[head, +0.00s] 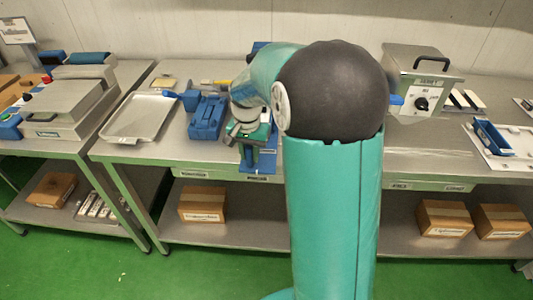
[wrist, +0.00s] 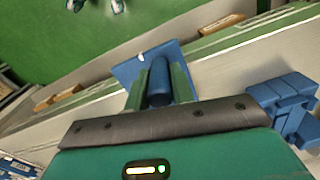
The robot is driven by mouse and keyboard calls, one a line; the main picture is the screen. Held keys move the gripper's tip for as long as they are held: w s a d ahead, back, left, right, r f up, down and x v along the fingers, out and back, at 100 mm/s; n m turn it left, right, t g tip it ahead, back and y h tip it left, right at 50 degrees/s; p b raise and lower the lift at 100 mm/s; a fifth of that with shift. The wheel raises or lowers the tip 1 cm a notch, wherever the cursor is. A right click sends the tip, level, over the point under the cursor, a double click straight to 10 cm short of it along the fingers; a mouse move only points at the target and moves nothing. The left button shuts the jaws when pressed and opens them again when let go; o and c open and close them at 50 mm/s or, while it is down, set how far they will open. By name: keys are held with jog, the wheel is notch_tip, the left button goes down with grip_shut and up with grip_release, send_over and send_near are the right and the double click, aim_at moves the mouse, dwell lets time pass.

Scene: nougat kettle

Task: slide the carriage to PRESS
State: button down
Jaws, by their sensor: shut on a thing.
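My gripper (head: 250,152) is at the front edge of the middle table in the head view. In the wrist view, my gripper (wrist: 158,74) has its two green fingers shut on an upright blue rounded handle (wrist: 159,88). A flat blue plate (wrist: 130,70) shows beyond the fingers. In the head view a blue plate (head: 262,167) shows at the table's front edge beside my gripper. It appears to belong to the carriage, but my arm hides most of it. I cannot read a PRESS mark; small labels on the table's front edge are too small to read.
A blue fixture (head: 207,118) stands just left of my gripper, with a metal tray (head: 139,118) farther left. A steel box with a black handle and dial (head: 420,85) stands at the right. Cardboard boxes (head: 202,205) lie on the lower shelf. My arm hides the middle of the table.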

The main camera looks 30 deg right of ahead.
jog(key=shift+w+a, duration=0.35)
jog(key=shift+a, duration=0.1)
jog(key=shift+a+r, duration=0.1)
jog(key=c, duration=1.2)
grip_release()
jog(key=shift+w+a, duration=0.1)
jog(key=shift+w, duration=0.1)
jog(key=shift+s, duration=0.2)
notch_tip(320, 180, up, 14)
